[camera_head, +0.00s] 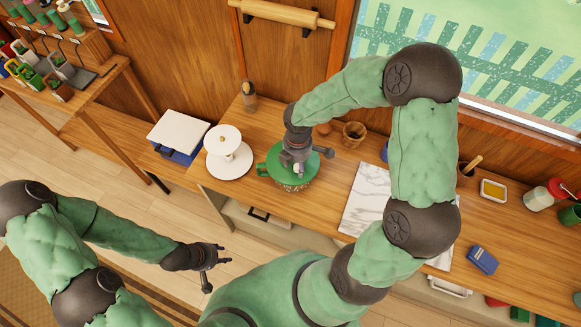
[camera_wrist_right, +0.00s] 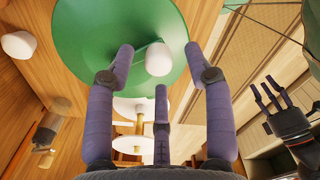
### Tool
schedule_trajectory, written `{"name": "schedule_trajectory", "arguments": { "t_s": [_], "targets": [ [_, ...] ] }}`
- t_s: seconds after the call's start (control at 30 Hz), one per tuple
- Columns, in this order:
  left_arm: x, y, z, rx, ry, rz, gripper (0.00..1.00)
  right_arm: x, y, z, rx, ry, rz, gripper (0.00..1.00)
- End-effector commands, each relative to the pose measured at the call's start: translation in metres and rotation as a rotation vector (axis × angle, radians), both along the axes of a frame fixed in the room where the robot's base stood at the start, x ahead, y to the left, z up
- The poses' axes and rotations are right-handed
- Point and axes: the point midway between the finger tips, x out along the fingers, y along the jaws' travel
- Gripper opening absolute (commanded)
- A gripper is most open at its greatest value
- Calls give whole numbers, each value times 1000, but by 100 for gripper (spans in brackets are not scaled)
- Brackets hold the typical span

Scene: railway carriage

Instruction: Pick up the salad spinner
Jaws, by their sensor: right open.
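The salad spinner (camera_head: 311,165) stands on the wooden counter, with a round green lid, a white knob and a green handle at its left. Its lid also fills the upper part of the right wrist view (camera_wrist_right: 85,40). My right gripper (camera_head: 297,158) is over the lid, its fingers open around the white knob (camera_wrist_right: 158,59) with gaps showing; I cannot tell whether any finger touches. The gripper and wrist hide part of the lid, and the bowl is mostly hidden beneath it. My left gripper (camera_head: 210,264) is open and empty, low in front of the counter.
A white tiered stand (camera_head: 228,152) is close left of the spinner, beside a blue box with a white lid (camera_head: 178,136). A wooden cup (camera_head: 353,133) stands behind right. A marble board (camera_head: 365,196) lies right. A blue packet (camera_head: 482,260) is further right.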

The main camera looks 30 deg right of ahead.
Motion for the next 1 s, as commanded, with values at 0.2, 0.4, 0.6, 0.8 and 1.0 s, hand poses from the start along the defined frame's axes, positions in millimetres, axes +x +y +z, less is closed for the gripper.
{"name": "schedule_trajectory", "arguments": {
  "t_s": [0.2, 0.4, 0.6, 0.8, 1.0],
  "targets": [
    [0, 0, -1, 0, 0, 0, 40, 1, 0, -6, 0, -2, -1, 53],
    [0, 0, -1, 0, 0, 0, 40, 0, 0, -6, 0, -2, 0, 28],
    [0, 0, -1, 0, 0, 0, 40, 0, 0, -6, 0, -2, 0, 0],
    [0, 0, -1, 0, 0, 0, 40, 1, 0, -5, -1, -4, -1, 0],
    [0, 0, 0, 0, 0, 0, 40, 2, 0, -1, -1, -6, 0, 0]
  ]
}}
